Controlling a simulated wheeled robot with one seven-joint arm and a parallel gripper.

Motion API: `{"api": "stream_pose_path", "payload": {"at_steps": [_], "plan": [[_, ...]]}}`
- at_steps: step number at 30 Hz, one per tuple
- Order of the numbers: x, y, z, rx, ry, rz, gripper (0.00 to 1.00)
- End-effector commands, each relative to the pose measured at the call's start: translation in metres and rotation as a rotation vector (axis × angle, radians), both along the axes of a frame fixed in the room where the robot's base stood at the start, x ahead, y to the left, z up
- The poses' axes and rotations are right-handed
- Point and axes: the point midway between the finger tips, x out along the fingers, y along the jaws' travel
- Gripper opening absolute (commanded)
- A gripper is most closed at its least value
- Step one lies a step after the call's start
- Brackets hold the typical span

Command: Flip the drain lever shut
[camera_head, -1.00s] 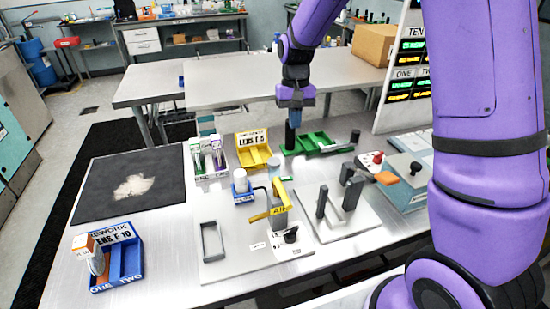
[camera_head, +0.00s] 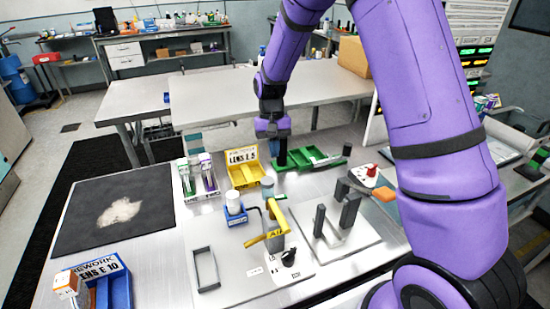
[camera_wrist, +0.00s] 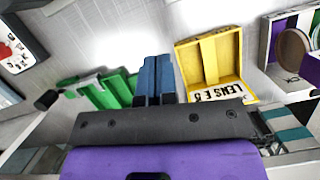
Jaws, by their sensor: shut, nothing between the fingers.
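My gripper (camera_head: 281,156) points down above the back of the bench, between the yellow tray and the green tray. Its blue fingers (camera_wrist: 154,80) are together in the wrist view, with nothing between them. No readable label names the drain lever. An orange-ended lever (camera_head: 384,194) sticks out beside the white plate with a red knob (camera_head: 371,171), to the right of and nearer than my gripper; my arm partly hides that area. My gripper touches neither lever.
The yellow tray (camera_head: 246,178) and the green tray (camera_head: 312,160) lie close below my gripper. Dark uprights (camera_head: 348,211) stand on a grey plate, and a blue holder (camera_head: 236,217) is left of them. A blue rework box (camera_head: 120,291) and a black mat (camera_head: 116,209) are at left.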

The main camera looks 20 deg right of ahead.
Motion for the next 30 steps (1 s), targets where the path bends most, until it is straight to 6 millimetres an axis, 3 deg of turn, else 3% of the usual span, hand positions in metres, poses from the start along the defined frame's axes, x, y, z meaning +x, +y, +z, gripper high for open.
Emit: {"api": "stream_pose_path", "payload": {"at_steps": [13, 21, 30], "plan": [[-0.024, 0.004, -0.080, -0.001, 0.004, 0.001, 0.00], [-0.055, 0.010, -0.086, 0.000, 0.001, 0.000, 0.00], [-0.061, 0.011, -0.087, 0.000, 0.000, 0.000, 0.00]]}}
